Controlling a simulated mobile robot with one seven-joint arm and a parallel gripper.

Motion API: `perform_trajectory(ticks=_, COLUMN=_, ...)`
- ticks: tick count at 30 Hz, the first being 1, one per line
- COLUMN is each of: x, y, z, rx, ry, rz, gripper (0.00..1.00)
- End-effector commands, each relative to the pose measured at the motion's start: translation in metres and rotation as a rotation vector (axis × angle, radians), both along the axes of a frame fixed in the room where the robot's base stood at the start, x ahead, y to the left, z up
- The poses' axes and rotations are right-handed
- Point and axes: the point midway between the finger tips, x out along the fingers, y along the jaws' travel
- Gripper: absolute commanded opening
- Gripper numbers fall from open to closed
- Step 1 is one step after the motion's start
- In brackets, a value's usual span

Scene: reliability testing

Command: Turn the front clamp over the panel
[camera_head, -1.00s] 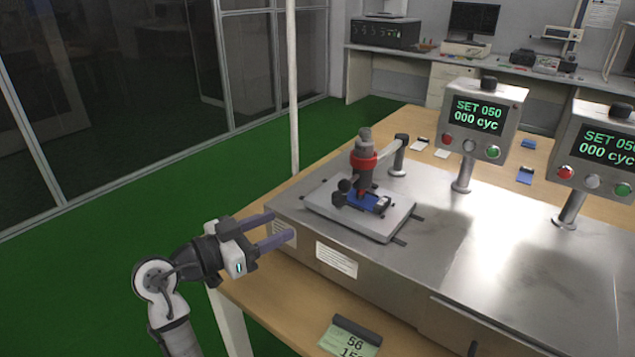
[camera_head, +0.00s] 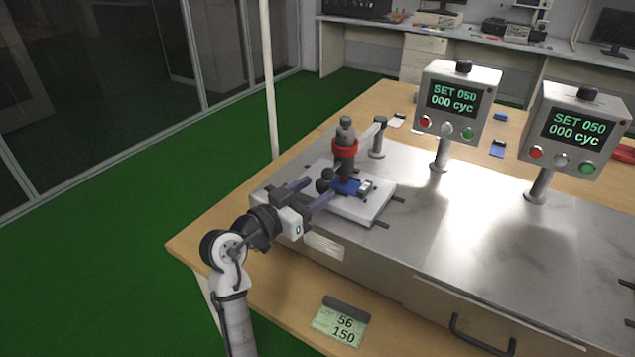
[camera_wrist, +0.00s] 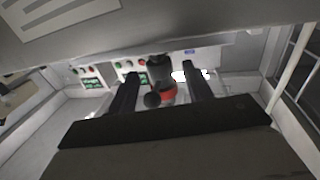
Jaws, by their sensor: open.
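The blue panel (camera_head: 348,186) lies on a white plate (camera_head: 366,207) on the metal test bench, under an upright grey tool with a red collar (camera_head: 344,149). A dark round knob (camera_head: 324,183), apparently of the front clamp, stands at the panel's near left edge. Whether the clamp overlaps the panel is unclear. My gripper (camera_head: 318,190) is open, its two fingers reaching toward the knob from the front left. In the wrist view the knob (camera_wrist: 152,100) shows between the fingers, with the red collar (camera_wrist: 168,90) behind; contact cannot be told.
Two control boxes (camera_head: 455,103) (camera_head: 575,135) stand on posts farther right on the metal bench. A counter card (camera_head: 341,322) lies on the wooden table in front. The metal top right of the plate is clear.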

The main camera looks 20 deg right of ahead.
Motion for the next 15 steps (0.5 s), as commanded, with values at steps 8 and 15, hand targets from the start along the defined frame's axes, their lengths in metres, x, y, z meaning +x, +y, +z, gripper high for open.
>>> perform_trajectory(ticks=8, x=0.008, y=-0.017, z=0.0, rx=0.0, ry=-0.001, rz=0.0, gripper=0.5)
perform_trajectory(ticks=15, x=0.008, y=-0.017, z=0.0, rx=0.0, ry=-0.001, rz=0.0, gripper=0.49)
